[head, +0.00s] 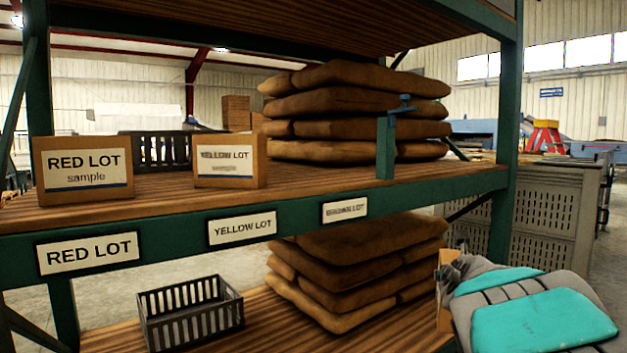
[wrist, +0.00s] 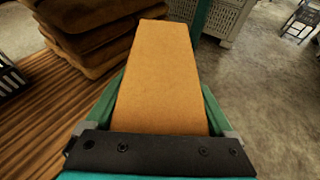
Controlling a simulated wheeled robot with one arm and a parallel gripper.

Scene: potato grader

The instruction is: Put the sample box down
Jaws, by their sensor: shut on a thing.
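My gripper (wrist: 162,100) is shut on a plain brown cardboard sample box (wrist: 160,60), with a green finger along each side of it in the wrist view. In the head view my gripper (head: 452,268) is at the lower right, in front of the shelf and below the middle deck. Only a narrow edge of the held box (head: 444,315) shows there; its label is hidden. A RED LOT sample box (head: 84,190) and a YELLOW LOT sample box (head: 230,181) stand upright on the middle deck (head: 300,190). Below them are the RED LOT, YELLOW LOT and a blurred third label (head: 345,209).
Brown sacks (head: 350,105) are stacked at the back of the middle deck, and more sacks (head: 350,260) lie below. A green post with a blue clamp (head: 386,140) rises at the deck's front edge. Bare deck shows right of the YELLOW LOT box. A dark crate (head: 190,315) sits lower.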

